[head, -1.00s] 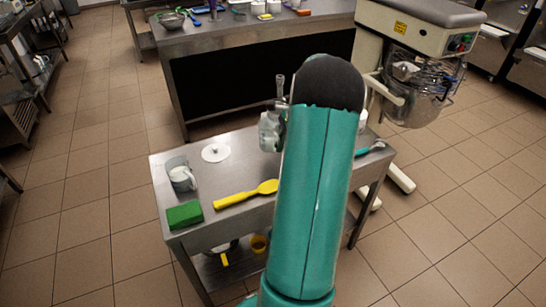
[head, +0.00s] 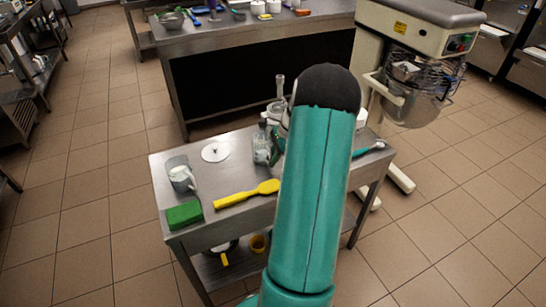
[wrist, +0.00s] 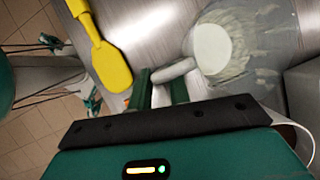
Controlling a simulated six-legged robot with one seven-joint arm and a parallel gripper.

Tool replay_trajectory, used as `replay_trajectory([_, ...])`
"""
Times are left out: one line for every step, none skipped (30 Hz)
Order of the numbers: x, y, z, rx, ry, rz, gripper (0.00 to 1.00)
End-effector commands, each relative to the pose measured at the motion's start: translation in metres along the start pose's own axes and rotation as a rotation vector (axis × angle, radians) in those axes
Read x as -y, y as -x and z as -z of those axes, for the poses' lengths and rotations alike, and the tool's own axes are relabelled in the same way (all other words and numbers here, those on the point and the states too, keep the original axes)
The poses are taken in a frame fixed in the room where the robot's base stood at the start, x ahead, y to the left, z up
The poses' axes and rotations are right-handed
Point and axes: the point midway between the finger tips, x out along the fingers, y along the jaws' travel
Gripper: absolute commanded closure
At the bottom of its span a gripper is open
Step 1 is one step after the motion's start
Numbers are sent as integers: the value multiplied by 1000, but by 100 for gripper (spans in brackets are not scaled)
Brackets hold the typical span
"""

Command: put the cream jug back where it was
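The clear jug with white cream inside shows large in the wrist view (wrist: 245,65), its handle (wrist: 175,70) towards me. In the head view the jug (head: 262,148) is just left of my arm, at the middle of the steel table. My gripper (wrist: 160,92) has its green fingers on both sides of the handle and appears shut on it; the arm hides most of the gripper in the head view. I cannot tell whether the jug's base touches the table. A second clear jug with white contents (head: 181,176) stands at the table's left end.
On the steel table (head: 240,218) lie a yellow spatula (head: 245,194), a green sponge (head: 184,215), a white disc (head: 215,152) and a teal-handled tool (head: 369,149). A tall grey object (head: 280,88) stands behind the jug. A mixer (head: 420,40) stands at the back right.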

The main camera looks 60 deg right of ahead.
Motion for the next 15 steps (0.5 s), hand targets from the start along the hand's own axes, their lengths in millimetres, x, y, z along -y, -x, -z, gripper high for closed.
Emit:
replay_trajectory([0, 0, 0, 0, 0, 0, 71])
replay_trajectory([0, 0, 0, 0, 0, 0, 69])
replay_trajectory([0, 0, 0, 0, 0, 0, 69])
replay_trajectory([0, 0, 0, 0, 0, 0, 69])
replay_trajectory([0, 0, 0, 0, 0, 0, 69])
replay_trajectory([0, 0, 0, 0, 0, 0, 69])
replay_trajectory([0, 0, 0, 0, 0, 0, 69])
replay_trajectory([0, 0, 0, 0, 0, 0, 69])
replay_trajectory([0, 0, 0, 0, 0, 0, 69])
replay_trajectory([0, 1, 0, 0, 0, 0, 69])
replay_trajectory([0, 2, -1, 0, 0, 1, 69])
replay_trajectory([0, 4, -1, 0, 0, 1, 69])
replay_trajectory([0, 6, -1, 0, 0, 1, 69])
replay_trajectory([0, 9, -1, -1, 0, 2, 69])
replay_trajectory([1, 14, -1, -2, 0, 3, 69])
